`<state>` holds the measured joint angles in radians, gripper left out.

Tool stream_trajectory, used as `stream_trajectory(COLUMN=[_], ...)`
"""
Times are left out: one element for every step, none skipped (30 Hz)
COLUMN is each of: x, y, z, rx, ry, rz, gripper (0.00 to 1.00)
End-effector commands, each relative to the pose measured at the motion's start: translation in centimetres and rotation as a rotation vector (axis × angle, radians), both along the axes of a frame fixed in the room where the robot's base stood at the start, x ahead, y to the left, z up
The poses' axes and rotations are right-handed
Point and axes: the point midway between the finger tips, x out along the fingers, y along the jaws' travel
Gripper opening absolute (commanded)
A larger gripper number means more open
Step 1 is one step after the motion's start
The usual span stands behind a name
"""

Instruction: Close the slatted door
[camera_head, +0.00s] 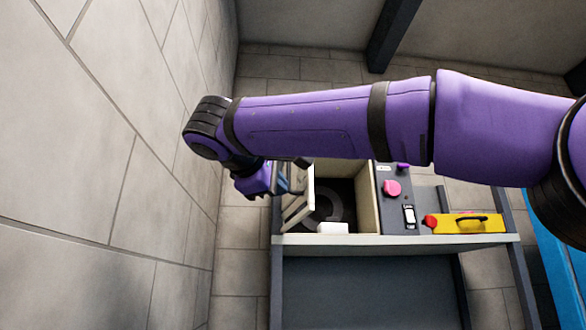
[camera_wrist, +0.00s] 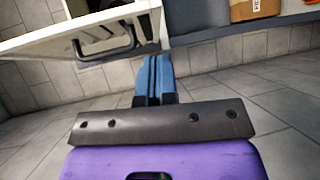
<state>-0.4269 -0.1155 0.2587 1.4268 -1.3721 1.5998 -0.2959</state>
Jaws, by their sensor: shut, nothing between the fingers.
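The slatted door (camera_head: 297,212) is a pale panel at the left side of the open box (camera_head: 367,200). It stands open, swung outward from the box's dark opening. In the wrist view the door (camera_wrist: 45,44) fills the upper left, with a dark handle (camera_wrist: 108,47) on it. My gripper (camera_head: 291,186) is at the left, outer side of the door in the head view. In the wrist view my gripper (camera_wrist: 157,62) has its blue fingers together and empty, close to the door's right end. I cannot tell whether they touch it.
A white block (camera_head: 332,228) lies at the front of the opening. Right of the box are a panel with a pink knob (camera_head: 391,188) and a yellow box (camera_head: 472,224), on the bench (camera_head: 400,240). The tiled wall (camera_head: 110,140) stands close on the left.

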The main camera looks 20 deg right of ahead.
Motion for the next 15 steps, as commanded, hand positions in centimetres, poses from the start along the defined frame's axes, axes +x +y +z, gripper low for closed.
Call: stream_trajectory(x=[0.4,0.3,0.3,0.2,0.2,0.1,0.1,0.0,0.1,0.1,0.2,0.3,0.5,0.7,1.0], y=[1.4,1.9,2.5,2.9,3.2,3.5,3.7,3.8,3.9,3.8,3.7,3.5,3.2,2.9,2.5], z=[1.7,2.7,3.7,4.3,4.8,5.4,5.7,6.0,6.2,6.3,6.3,6.3,6.3,6.3,6.3], rx=[-0.031,-0.047,-0.065,-0.076,-0.085,-0.093,-0.098,-0.102,-0.105,-0.107,-0.109,-0.108,-0.108,-0.108,-0.108], ry=[-0.035,-0.054,-0.076,-0.090,-0.103,-0.117,-0.124,-0.131,-0.135,-0.138,-0.139,-0.139,-0.139,-0.139,-0.139], rz=[-0.008,-0.016,-0.027,-0.036,-0.042,-0.051,-0.057,-0.060,-0.063,-0.065,-0.067,-0.068,-0.069,-0.069,-0.068], gripper=[0.00,0.00,0.00,0.00,0.00,0.00,0.00,0.00,0.00,0.00,0.00,0.00,0.00,0.00,0.00])
